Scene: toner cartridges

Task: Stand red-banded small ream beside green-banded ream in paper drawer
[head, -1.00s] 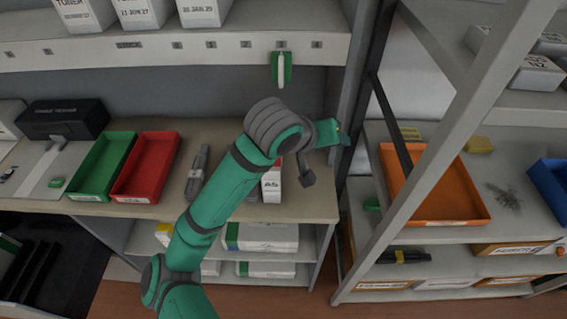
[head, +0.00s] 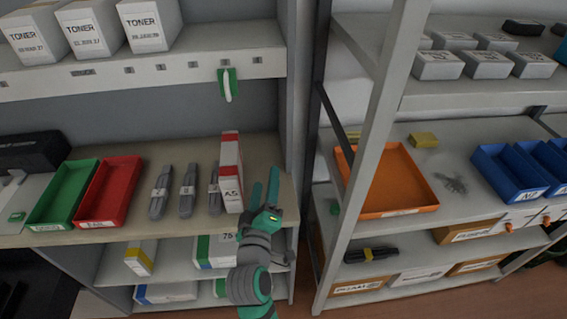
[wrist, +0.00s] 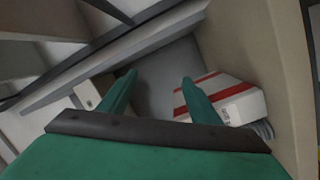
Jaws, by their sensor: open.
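The red-banded small ream (head: 231,170) stands upright on the counter, its narrow label reading A5. My gripper (head: 264,185) is open and empty just to its right. In the wrist view my gripper (wrist: 157,78) has the red-banded ream (wrist: 232,96) beside its right finger, not between the fingers. A green-banded ream (head: 215,252) lies on the lower shelf below the counter, partly hidden by my arm. I cannot tell which part is the paper drawer.
Several dark bundled objects (head: 187,190) stand left of the ream, with red (head: 108,192) and green (head: 62,195) trays beyond. A cabinet side panel (head: 298,130) rises close on the right. An orange tray (head: 388,210) sits on the neighbouring rack.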

